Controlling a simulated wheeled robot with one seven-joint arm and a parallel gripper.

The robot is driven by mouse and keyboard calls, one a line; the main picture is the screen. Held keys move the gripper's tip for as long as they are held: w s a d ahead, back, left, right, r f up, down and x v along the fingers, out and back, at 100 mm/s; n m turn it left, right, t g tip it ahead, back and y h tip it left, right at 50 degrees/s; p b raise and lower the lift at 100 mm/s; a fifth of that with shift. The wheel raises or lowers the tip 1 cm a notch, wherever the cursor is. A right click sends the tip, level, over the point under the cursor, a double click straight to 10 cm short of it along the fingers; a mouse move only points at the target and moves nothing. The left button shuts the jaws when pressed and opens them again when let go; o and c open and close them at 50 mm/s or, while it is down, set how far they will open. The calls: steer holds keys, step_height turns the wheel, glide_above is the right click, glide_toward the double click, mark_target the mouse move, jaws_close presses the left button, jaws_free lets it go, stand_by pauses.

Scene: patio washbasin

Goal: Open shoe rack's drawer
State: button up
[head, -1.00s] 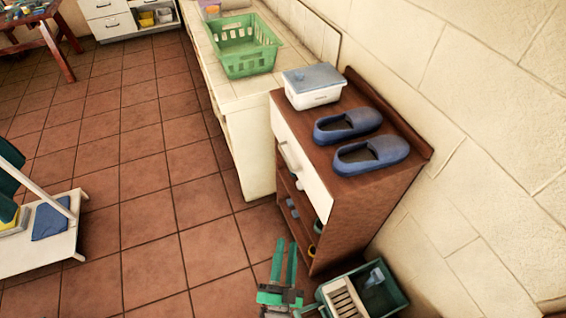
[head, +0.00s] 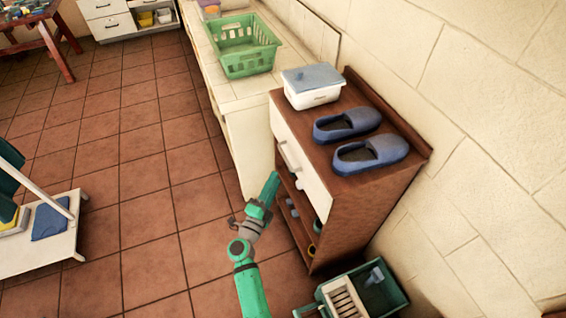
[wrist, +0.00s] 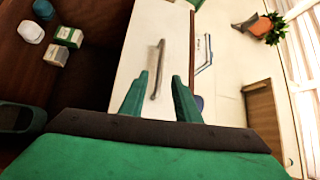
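The shoe rack (head: 350,220) is a brown wooden cabinet against the wall at the right. Its white drawer (head: 312,180) sits at the top of the front and looks shut. The drawer's pale bar handle (head: 289,156) is on its front face. My green gripper (head: 271,188) is in front of the drawer, close to the handle in the head view. In the wrist view my gripper (wrist: 160,95) is open, its two fingers apart, with the handle (wrist: 157,70) showing between and just beyond them. I cannot tell whether they touch it.
Two blue slippers (head: 370,154) and a white box with a blue lid (head: 312,88) stand on the rack. A green basket (head: 246,48) is on the counter. A green bin (head: 385,292) stands on the floor at the rack's near end.

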steer(key=x, duration=0.9)
steer(key=shift+d, duration=0.1)
jaws_close()
